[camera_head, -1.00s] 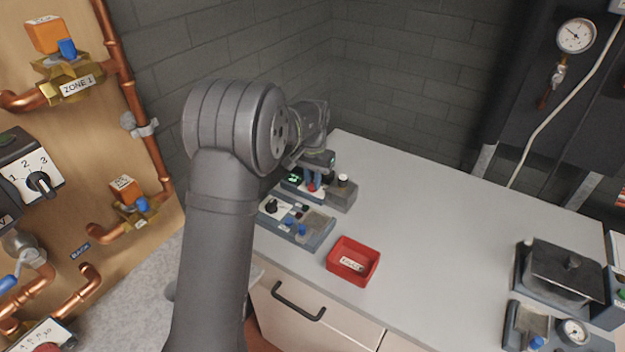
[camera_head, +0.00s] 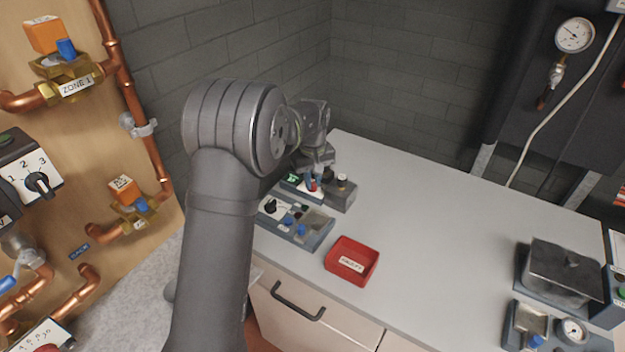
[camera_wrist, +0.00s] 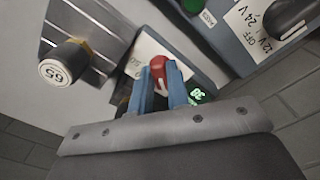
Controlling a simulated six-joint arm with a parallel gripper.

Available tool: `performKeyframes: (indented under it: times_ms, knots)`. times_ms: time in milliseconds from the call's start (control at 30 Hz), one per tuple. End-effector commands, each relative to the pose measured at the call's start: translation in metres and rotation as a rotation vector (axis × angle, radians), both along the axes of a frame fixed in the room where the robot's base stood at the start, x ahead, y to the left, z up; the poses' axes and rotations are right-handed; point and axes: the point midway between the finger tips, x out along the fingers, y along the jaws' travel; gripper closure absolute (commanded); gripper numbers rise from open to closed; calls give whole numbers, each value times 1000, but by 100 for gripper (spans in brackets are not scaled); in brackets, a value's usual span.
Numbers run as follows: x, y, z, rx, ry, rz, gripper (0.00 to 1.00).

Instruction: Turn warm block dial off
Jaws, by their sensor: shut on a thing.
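The warm block unit (camera_head: 340,194) stands at the back left of the bench. Its red dial (camera_wrist: 158,70) sits on a white plate between the blue fingertips of my gripper (camera_wrist: 160,88), which is shut on it. In the head view my gripper (camera_head: 313,182) points down at the red dial, and the dial is partly hidden. A green lit display (camera_wrist: 197,95) is beside the fingers in the wrist view. A black-and-white cap marked 65 (camera_wrist: 66,62) stands on the metal block. The dial's setting marks are mostly covered by the fingers.
A second unit (camera_head: 318,232) with a black "OFF 12 V 24 V" knob (camera_wrist: 287,14) and blue parts sits just in front. A red tray (camera_head: 340,270) lies near the bench's front edge. The middle of the bench (camera_head: 430,220) is clear.

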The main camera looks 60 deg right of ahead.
Motion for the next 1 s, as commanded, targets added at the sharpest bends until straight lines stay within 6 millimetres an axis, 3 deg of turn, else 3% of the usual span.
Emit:
performKeyframes:
  times_ms: [767, 800, 867, 900, 1000]
  knots:
    - [-1, 0, -1, 3, 3, 102, 100]
    - [-1, 0, -1, 3, 3, 102, 79]
    - [-1, 0, -1, 3, 3, 102, 67]
    - [-1, 0, -1, 3, 2, 102, 63]
    - [-1, 0, -1, 2, 1, 101, 63]
